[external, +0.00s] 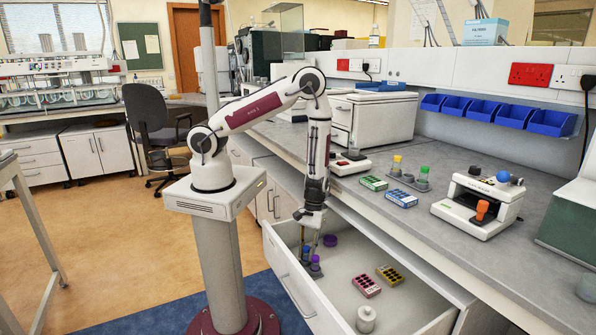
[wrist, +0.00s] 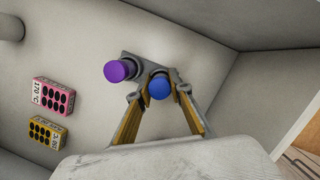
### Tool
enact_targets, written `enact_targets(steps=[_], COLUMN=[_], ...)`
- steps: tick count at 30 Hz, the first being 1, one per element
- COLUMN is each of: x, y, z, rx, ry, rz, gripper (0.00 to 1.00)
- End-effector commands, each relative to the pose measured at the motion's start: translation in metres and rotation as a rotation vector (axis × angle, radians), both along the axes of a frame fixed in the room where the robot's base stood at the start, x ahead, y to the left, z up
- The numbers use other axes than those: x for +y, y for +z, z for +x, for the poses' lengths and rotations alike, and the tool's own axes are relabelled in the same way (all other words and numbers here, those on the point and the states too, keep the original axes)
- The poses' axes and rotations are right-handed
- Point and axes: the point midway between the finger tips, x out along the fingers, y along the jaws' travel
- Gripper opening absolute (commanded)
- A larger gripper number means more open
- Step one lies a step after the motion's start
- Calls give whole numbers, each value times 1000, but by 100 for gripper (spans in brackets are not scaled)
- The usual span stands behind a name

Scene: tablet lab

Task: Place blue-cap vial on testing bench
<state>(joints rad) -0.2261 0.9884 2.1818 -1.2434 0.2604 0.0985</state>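The blue-cap vial (external: 306,251) stands in the open drawer beside a purple-cap vial (external: 315,260). In the wrist view the blue cap (wrist: 159,87) sits between my fingers, with the purple cap (wrist: 120,70) just left of it. A small grey holder (wrist: 135,57) shows around the two vials. My gripper (external: 308,243) points down into the drawer; in the wrist view its fingers (wrist: 159,92) are open on either side of the blue-cap vial. Whether they touch it is unclear. The grey bench top (external: 385,215) lies right of and above the drawer.
On the bench are green (external: 373,183) and blue (external: 401,198) blocks, a vial holder (external: 408,181) and a white device (external: 478,205).

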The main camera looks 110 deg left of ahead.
Motion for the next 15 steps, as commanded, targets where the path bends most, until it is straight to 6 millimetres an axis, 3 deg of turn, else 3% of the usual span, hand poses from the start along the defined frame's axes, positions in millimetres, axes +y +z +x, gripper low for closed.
enact_targets(steps=[15], x=[0], y=[2], z=[0], rx=[0], ry=[1], rz=[0], gripper=[0])
